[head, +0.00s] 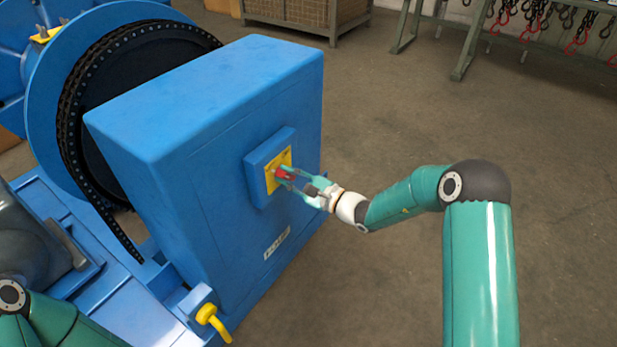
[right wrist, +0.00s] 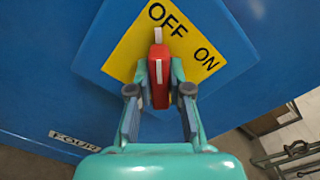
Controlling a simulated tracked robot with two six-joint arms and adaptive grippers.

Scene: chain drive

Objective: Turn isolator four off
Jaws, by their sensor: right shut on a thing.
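The isolator is a red handle (head: 283,173) on a yellow plate (right wrist: 124,52), fixed to a blue switch box (head: 256,168) on the face of a big blue housing (head: 215,110). In the right wrist view the plate reads OFF and ON, and a label (right wrist: 76,140) reads FOUR. My right gripper (head: 292,180) is shut on the red handle (right wrist: 159,78), one finger on each side. The handle's white mark (right wrist: 158,35) points up in that view, at the OFF lettering, away from ON. My left gripper is out of view.
A large wheel with a dark chain (head: 75,130) stands behind the housing at left. A yellow hook-shaped part (head: 212,322) sticks out low at the housing's front. A bench frame (head: 470,45) and hanging chains are at the back. The floor at right is clear.

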